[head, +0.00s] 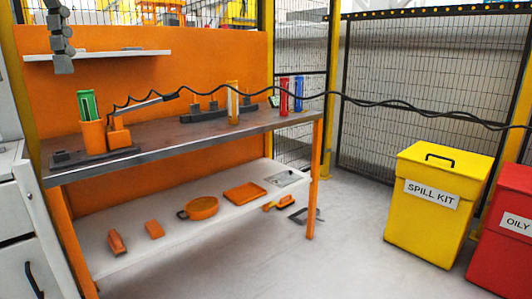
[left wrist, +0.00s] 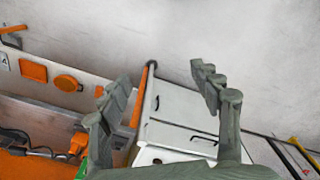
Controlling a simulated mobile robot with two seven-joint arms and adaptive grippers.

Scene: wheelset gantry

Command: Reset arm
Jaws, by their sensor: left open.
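My left gripper (left wrist: 163,88) is open and empty in the left wrist view, with its two grey jointed fingers wide apart. Behind the gap between them lie a white drawer cabinet (left wrist: 178,132) and bare grey floor. In the head view only a grey jointed part of my left gripper (head: 60,40) hangs in at the top left, in front of the orange back panel and the white wall shelf. It appears to touch nothing. My right gripper is in neither view.
A workbench (head: 190,133) holds a green item in an orange holder (head: 92,125), dark fixtures and coloured cylinders. Its lower shelf (head: 160,262) carries orange parts. A black cable (head: 370,103) crosses the view. A yellow spill kit bin (head: 435,225) and a red bin (head: 505,235) stand right.

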